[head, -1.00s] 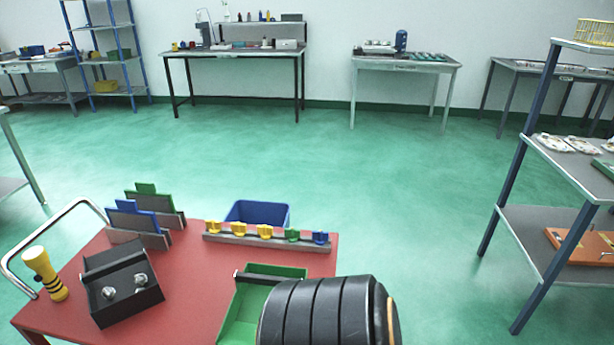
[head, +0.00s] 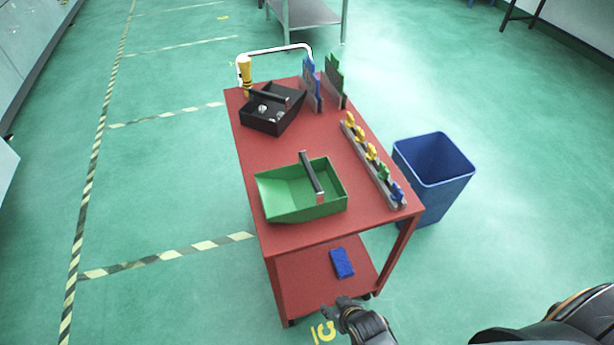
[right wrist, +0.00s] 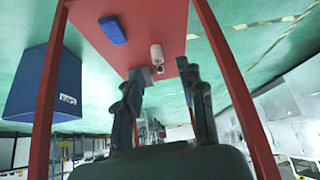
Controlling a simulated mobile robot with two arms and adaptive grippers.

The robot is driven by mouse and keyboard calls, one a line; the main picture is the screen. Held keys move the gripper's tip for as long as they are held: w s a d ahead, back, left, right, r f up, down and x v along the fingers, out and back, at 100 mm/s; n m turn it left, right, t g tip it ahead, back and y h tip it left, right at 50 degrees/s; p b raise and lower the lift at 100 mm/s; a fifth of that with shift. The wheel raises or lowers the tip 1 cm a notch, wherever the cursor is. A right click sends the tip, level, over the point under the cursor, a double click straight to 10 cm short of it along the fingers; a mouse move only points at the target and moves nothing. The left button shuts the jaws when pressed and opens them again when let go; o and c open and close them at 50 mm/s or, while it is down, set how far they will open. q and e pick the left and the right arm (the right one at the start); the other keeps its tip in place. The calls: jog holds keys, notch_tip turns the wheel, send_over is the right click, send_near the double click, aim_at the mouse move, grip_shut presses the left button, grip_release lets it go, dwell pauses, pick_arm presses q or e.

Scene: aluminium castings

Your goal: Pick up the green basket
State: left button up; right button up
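The green basket (head: 300,190) stands upright on the red cart top (head: 258,150), near its front end. It is an open scoop-like tray with a dark bar handle (head: 312,176) across it. My right gripper (head: 332,312) is low in front of the cart, below the cart top and apart from the basket. In the right wrist view its two fingers (right wrist: 162,90) are spread with nothing between them. The basket does not show in that view. My left gripper is not in view.
A black basket (head: 270,122) with metal parts, a rail with colored clips (head: 372,160) and upright panels (head: 312,85) share the cart top. A blue bin (head: 432,170) stands right of the cart. A blue block (head: 342,262) lies on the lower shelf. Floor left of the cart is clear.

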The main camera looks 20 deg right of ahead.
jog(key=w+r+t+p, duration=0.2)
jog(key=w+r, duration=0.2)
jog(key=r, duration=0.7)
jog(key=w+r+t+p, duration=0.15)
jog(key=w+r, duration=0.25)
jog(key=r, duration=0.8)
jog(key=m+t+p, duration=0.1)
jog(key=t+p, duration=0.1)
jog(key=t, duration=0.1)
send_near(311, 171)
jog(key=s, duration=0.4)
jog(key=shift+t+h, duration=0.35)
jog(key=shift+h, duration=0.05)
jog(key=x, duration=0.5)
jog(key=r+x, duration=0.1)
jog(key=x, duration=0.2)
jog(key=shift+w+f, duration=0.1)
jog(key=shift+w, duration=0.1)
jog(key=shift+a+p+x, duration=0.1)
jog(key=shift+p+x, duration=0.4)
jog(key=shift+x, duration=1)
jog(key=shift+a+p+x, duration=0.15)
jog(key=shift+p+x, duration=0.3)
jog(key=shift+x, duration=1)
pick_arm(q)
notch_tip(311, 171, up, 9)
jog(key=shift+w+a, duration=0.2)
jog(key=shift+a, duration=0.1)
pick_arm(e)
jog(key=shift+f, duration=0.1)
